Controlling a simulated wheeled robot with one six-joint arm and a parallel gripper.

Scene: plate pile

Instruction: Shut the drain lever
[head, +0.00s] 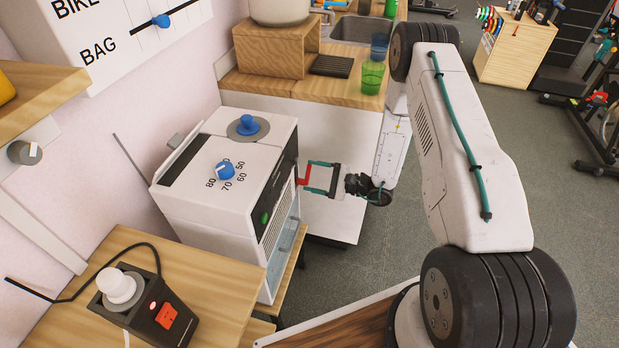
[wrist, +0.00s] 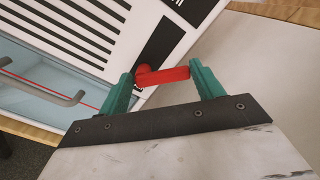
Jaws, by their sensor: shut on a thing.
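The red drain lever (wrist: 163,76) sticks out from a dark panel on the front of a white machine. It also shows in the head view as a small red piece (head: 303,176) at the machine's front right edge. My gripper (wrist: 166,82) has its two green fingers on either side of the lever in the wrist view, shut on it. In the head view my gripper (head: 320,178) reaches the machine from the right. The white machine (head: 225,205) has a blue dial (head: 225,171), a blue knob (head: 247,125) and a green button (head: 265,217).
A grey handle (wrist: 60,99) crosses a glassy panel beside the vents. A wooden table (head: 190,270) with a black box and red switch (head: 167,315) stands in front left. A counter with green (head: 372,77) and blue (head: 379,46) cups is behind. Open floor (head: 500,120) lies right.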

